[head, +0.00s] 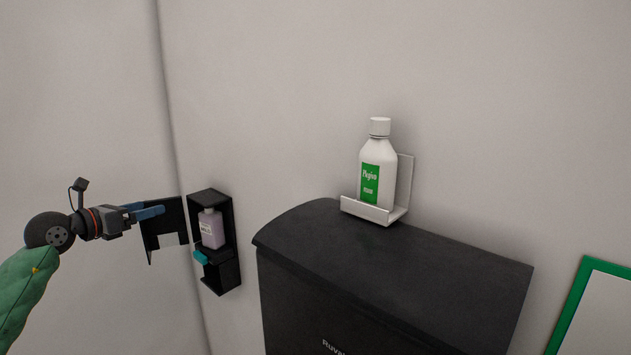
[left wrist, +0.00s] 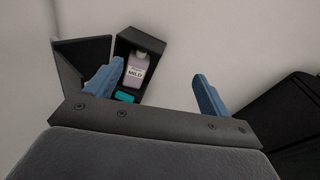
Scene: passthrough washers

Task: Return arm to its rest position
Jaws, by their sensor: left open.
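My left gripper (head: 150,212) is at the left of the head view, its arm in a green sleeve. It is in front of the open door (head: 166,226) of a small black wall dispenser (head: 225,268). In the left wrist view its two blue fingers (left wrist: 156,92) are spread wide with nothing between them. A pale purple bottle (head: 212,229) stands inside the dispenser, above a teal part (head: 201,257). The bottle, labelled MILD, also shows in the left wrist view (left wrist: 136,72), beyond the left finger. My right gripper is not in view.
A large dark box (head: 400,262) is on the wall right of the dispenser. Above it a white bottle (head: 378,172) with a green label sits in a white wall holder (head: 368,211). A green-framed board (head: 570,305) is at the lower right. The wall above is bare.

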